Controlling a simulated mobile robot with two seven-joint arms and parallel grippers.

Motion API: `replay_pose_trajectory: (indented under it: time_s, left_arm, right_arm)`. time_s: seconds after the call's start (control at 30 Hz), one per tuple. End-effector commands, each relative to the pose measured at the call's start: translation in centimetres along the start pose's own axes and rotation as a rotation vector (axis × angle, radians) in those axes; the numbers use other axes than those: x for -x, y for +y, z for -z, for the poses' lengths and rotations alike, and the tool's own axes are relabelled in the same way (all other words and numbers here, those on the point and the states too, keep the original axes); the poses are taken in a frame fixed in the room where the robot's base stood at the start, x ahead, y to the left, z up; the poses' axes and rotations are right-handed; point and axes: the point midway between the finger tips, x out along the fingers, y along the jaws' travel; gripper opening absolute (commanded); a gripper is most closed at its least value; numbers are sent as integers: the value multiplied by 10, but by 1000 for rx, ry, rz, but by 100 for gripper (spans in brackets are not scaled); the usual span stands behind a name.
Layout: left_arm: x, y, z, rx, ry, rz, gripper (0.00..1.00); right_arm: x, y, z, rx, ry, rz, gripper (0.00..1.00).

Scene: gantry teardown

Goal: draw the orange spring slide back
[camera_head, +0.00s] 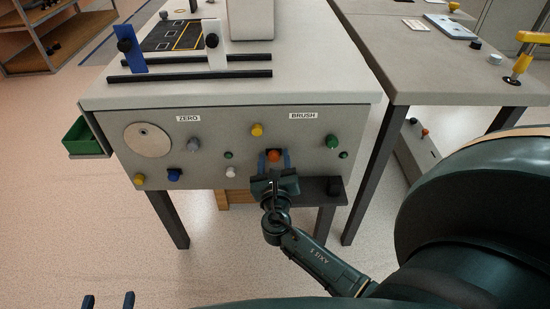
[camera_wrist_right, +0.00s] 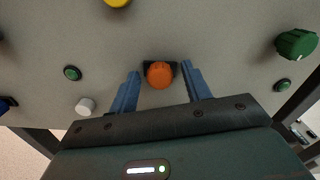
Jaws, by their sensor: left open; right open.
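The orange spring slide (camera_head: 273,155) is a round orange knob on the grey front panel, low and right of the panel's middle. In the right wrist view the orange knob (camera_wrist_right: 159,76) sits in front of a small black mount. My right gripper (camera_wrist_right: 160,70) is open, with one blue finger on each side of the knob and a visible gap on both sides. In the head view my right gripper (camera_head: 274,158) is at the panel and covers the area below the knob. My left gripper (camera_head: 108,298) is open and empty at the bottom left, over the floor, far from the panel.
Several other controls surround the slide: a yellow knob (camera_head: 257,130), a green knob (camera_head: 332,141), a white knob (camera_head: 230,172) and a small green button (camera_wrist_right: 72,73). A dark ledge (camera_head: 318,188) juts out at lower right. A green bin (camera_head: 82,138) hangs at left.

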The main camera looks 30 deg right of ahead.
Motion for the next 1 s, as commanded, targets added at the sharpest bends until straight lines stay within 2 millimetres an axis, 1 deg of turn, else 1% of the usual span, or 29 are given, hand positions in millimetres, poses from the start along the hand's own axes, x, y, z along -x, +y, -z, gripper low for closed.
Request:
replay_pose_trajectory:
  time_s: [0.17, 0.77, 1.0]
  left_arm:
    - [0, 0, 0, -1, 0, 0, 48]
    - [0, -1, 0, -1, -1, 1, 48]
    - [0, -1, 0, -2, -1, 2, 48]
  right_arm:
    - [0, 0, 0, 0, 0, 0, 48]
    - [0, 0, 0, 0, 0, 0, 0]
    - [0, -1, 0, 1, 0, 0, 0]
